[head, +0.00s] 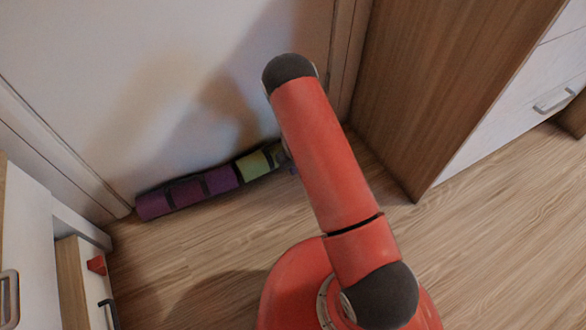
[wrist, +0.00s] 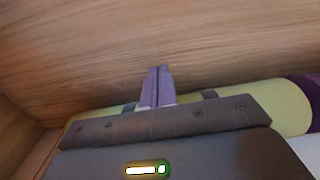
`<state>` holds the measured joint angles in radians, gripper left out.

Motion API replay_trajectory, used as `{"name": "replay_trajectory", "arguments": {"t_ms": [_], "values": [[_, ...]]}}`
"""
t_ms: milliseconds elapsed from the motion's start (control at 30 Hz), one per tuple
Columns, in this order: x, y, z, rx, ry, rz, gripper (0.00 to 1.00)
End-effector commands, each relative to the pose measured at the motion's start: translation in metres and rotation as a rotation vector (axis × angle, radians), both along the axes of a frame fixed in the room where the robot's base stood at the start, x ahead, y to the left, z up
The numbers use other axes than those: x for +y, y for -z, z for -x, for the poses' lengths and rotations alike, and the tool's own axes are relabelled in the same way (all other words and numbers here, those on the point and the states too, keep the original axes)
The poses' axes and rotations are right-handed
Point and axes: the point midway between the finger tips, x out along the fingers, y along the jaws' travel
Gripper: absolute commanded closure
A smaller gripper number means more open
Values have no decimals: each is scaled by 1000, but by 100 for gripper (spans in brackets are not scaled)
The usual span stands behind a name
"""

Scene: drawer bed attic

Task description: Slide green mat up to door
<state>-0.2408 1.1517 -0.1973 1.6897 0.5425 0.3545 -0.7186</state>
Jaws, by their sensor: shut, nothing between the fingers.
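The rolled mat (head: 190,190), purple at its left part and green towards its right, lies on the floor along the foot of the white door (head: 150,90). It looks close against the door; I cannot tell whether it touches along its whole length. Its right end is partly hidden behind my arm. In the wrist view the mat's green part (wrist: 285,105) and some purple show behind and beside my gripper (wrist: 157,70). My gripper's fingers are together, empty, pointing past the mat over the wooden floor. In the head view my arm mostly hides the gripper.
A wooden cabinet with white drawers (head: 490,130) stands at the right, its corner near the mat's right end. White and wooden drawer furniture (head: 25,235) stands at the left, with a small red object (head: 97,265) on it. The floor (head: 190,265) before the mat is clear.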

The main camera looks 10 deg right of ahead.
Motion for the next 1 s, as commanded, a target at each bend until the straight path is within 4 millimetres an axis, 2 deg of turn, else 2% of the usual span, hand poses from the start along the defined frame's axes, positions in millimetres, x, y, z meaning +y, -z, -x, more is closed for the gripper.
{"name": "replay_trajectory", "arguments": {"t_ms": [33,600,767,1000], "values": [[0,0,0,-1,-1,0,100],[0,-90,0,-2,0,0,100],[0,-99,0,0,-1,1,100],[0,-102,0,-1,0,0,100]]}}
